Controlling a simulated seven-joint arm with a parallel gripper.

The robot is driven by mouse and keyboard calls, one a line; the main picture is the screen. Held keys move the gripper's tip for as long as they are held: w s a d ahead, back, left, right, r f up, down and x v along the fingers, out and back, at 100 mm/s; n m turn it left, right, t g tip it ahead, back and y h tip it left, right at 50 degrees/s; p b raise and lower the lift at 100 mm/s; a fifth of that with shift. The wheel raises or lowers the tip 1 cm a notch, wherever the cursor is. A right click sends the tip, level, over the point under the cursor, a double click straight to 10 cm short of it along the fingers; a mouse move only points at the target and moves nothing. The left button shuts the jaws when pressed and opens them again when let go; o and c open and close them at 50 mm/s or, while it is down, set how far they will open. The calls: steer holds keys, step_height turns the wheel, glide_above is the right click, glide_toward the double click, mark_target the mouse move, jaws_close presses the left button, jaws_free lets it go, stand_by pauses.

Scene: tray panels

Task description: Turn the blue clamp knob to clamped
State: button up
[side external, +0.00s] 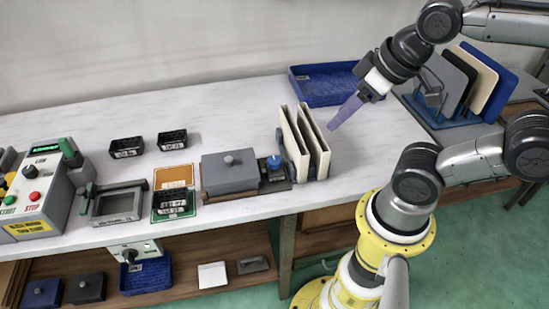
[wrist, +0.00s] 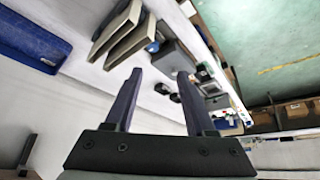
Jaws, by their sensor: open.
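The blue clamp knob (side external: 275,162) sits on a small dark base between a grey lidded box and two upright cream panels (side external: 313,140). It shows small and partly hidden in the wrist view (wrist: 153,47), beside the panels. I cannot read its setting. My gripper (side external: 332,127) is held above the bench to the right of the panels, apart from them and from the knob. In the wrist view its two purple fingers (wrist: 158,75) are spread with nothing between them.
The grey box (side external: 230,172) stands left of the knob. A blue tray (side external: 330,86) lies behind the panels, and a rack with several upright panels (side external: 470,85) stands at right. A control box (side external: 38,190) is far left.

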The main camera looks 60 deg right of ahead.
steer(key=n, duration=0.1)
steer(key=n+g+h, duration=0.4)
steer(key=n, duration=1.1)
glide_above(274, 160)
steer(key=s+a, duration=0.1)
steer(key=a, duration=0.2)
step_height(274, 160, down, 4)
steer(key=d+f, duration=0.1)
steer(key=f, duration=0.5)
steer(key=f+n+g, duration=0.1)
steer(key=f, duration=0.5)
steer(key=w+d+f+n, duration=0.1)
steer(key=f, duration=0.5)
steer(key=shift+d+g, duration=0.3)
steer(key=shift+h, duration=0.3)
jaws_close()
